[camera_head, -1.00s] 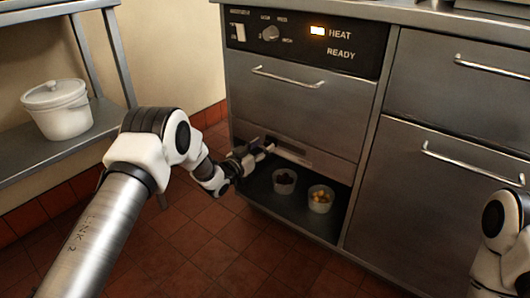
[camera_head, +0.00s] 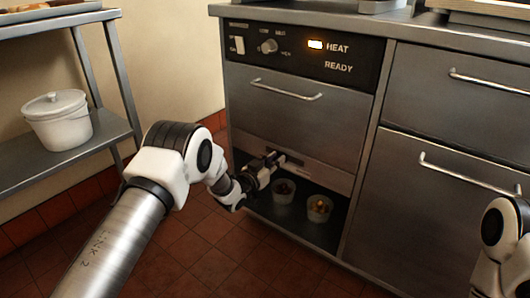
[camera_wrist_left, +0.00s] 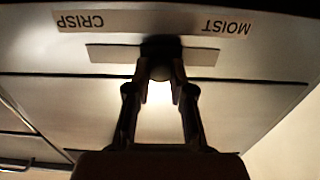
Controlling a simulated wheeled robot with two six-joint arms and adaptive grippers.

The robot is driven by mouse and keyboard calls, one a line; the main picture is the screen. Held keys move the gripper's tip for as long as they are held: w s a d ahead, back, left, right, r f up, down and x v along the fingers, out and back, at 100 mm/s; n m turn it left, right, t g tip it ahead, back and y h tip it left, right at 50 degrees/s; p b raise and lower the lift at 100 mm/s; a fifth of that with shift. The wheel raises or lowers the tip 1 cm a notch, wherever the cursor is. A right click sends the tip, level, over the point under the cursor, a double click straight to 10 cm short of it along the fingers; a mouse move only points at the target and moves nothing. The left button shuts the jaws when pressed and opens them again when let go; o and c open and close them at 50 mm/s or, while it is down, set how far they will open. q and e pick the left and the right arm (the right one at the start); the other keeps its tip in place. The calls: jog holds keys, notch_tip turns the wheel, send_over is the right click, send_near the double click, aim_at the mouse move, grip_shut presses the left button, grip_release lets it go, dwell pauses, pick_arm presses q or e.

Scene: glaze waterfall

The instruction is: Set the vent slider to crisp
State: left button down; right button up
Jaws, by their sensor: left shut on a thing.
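The vent slider's dark knob (camera_wrist_left: 161,48) sits near the middle of its slot (camera_wrist_left: 110,53) in the left wrist view. That view is upside down, with the CRISP label (camera_wrist_left: 81,21) at the left end and MOIST (camera_wrist_left: 226,28) at the right end. My left gripper (camera_wrist_left: 161,75) is shut on the knob, and its fingers hide part of it. In the head view the left gripper (camera_head: 275,160) reaches the vent strip (camera_head: 325,175) below the upper drawer. The knob is hidden there. My right gripper is out of view.
Below the strip is an open dark compartment with two small cups, one (camera_head: 283,190) beside the gripper and one (camera_head: 319,208) to its right. A control panel (camera_head: 300,55) reads HEAT and READY. A shelf with a white lidded pot (camera_head: 58,118) stands left.

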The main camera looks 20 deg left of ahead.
aim_at(300, 161)
pick_arm(q)
jog(key=d, duration=0.2)
jog(key=s+d+p, duration=0.1)
jog(key=s+d, duration=0.1)
jog(key=d, duration=0.1)
jog(key=shift+d+r+p, duration=0.15)
jog(key=shift+d+p, duration=0.2)
jog(key=shift+s+d+f, duration=0.1)
jog(key=shift+d+f, duration=0.1)
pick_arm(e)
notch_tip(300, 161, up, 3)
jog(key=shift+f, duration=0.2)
pick_arm(q)
jog(key=c, duration=1)
grip_release()
jog(key=shift+d, duration=0.15)
jog(key=shift+s, duration=0.1)
jog(key=v, duration=1.2)
